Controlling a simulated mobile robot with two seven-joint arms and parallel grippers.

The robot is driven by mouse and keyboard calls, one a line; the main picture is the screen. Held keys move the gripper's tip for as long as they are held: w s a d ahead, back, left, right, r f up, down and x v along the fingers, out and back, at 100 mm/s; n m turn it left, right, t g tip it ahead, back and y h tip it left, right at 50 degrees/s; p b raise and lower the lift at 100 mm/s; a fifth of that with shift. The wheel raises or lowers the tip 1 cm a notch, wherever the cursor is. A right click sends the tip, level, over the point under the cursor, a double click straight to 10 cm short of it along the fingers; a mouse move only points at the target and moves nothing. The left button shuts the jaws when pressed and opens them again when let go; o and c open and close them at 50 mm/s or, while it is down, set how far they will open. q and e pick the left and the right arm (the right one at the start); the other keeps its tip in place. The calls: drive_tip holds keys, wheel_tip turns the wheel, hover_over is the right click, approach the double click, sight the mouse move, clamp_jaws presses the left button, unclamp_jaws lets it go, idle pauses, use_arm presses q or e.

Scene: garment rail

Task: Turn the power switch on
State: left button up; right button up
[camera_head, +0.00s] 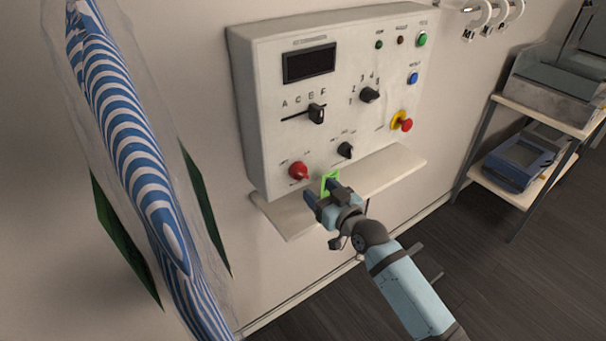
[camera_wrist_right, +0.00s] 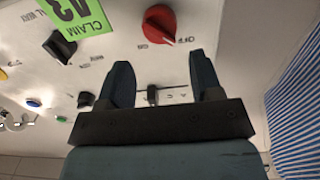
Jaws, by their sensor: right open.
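The red rotary knob (camera_head: 299,171) is at the lower left of the control panel's face (camera_head: 268,130), with small lettering around it that seems to read OFF and ON. The same red knob (camera_wrist_right: 160,23) shows in the right wrist view beyond the fingertips. My right gripper (camera_head: 322,193) is open and empty, just below and to the right of the knob, apart from it. In the right wrist view its two fingers (camera_wrist_right: 160,62) are spread wide. The knob's exact pointer setting is hard to read. My left gripper is not in view.
A green claim tag (camera_wrist_right: 75,15) is by the gripper. A black knob (camera_head: 345,150), slider (camera_head: 317,114) and red emergency button (camera_head: 404,123) are on the panel. A ledge (camera_head: 395,168) juts below. A bagged striped garment (camera_head: 140,150) hangs left; a shelf cart (camera_head: 530,190) stands right.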

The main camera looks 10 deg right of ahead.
sight(304, 176)
drive_tip(key=x, duration=0.7)
drive_tip(key=shift+w, duration=0.3)
drive_tip(key=c, duration=0.6)
